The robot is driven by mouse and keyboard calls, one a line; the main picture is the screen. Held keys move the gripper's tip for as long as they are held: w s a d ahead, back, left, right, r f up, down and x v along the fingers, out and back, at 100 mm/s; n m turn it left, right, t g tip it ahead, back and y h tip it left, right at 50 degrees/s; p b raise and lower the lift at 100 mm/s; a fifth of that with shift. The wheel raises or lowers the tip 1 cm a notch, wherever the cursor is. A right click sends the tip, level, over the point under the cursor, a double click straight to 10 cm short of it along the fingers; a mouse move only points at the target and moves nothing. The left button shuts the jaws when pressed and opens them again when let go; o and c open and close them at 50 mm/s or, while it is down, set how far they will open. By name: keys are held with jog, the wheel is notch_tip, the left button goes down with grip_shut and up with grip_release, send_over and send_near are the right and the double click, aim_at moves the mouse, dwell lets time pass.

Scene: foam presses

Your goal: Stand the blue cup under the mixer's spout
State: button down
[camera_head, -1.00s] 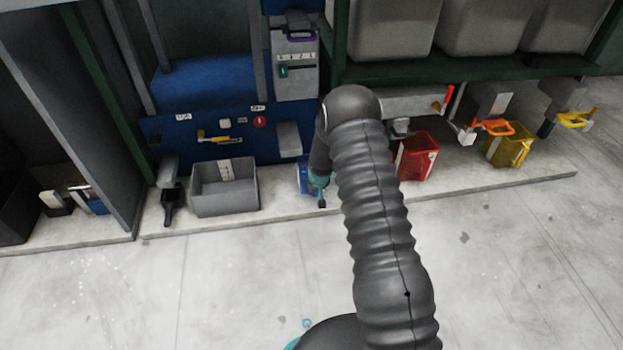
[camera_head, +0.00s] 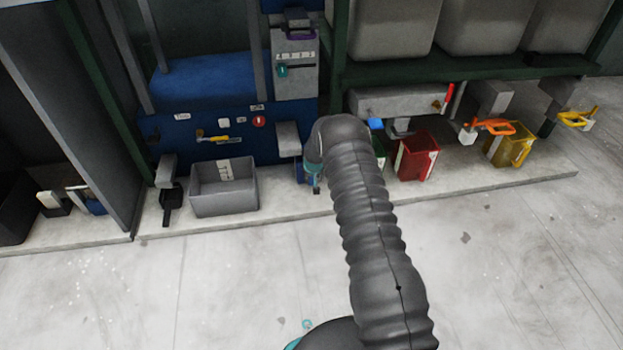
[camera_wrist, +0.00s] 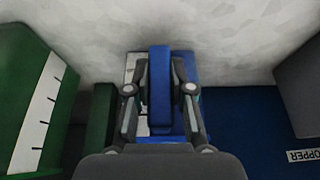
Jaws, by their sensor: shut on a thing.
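The blue cup (camera_head: 299,172) shows only as a narrow strip beside my gripper (camera_head: 315,184), low over the pale ledge. In the wrist view my gripper (camera_wrist: 160,92) is shut on the upright blue handle (camera_wrist: 159,75) of the cup; part of the cup's body with a white scale strip shows behind. The blue mixer (camera_head: 210,125) stands behind, with a grey block that looks like its spout (camera_head: 288,138) just above and left of the cup. My arm hides much of the cup; I cannot tell if its base touches the ledge.
A grey bin (camera_head: 225,190) stands left on the ledge. A green cup, partly behind my arm, is close by in the wrist view (camera_wrist: 30,100). A red cup (camera_head: 416,157) and a yellow cup (camera_head: 509,148) stand farther right. The floor in front is clear.

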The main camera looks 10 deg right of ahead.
jog(key=shift+f, duration=0.1)
jog(key=c, duration=1)
grip_release()
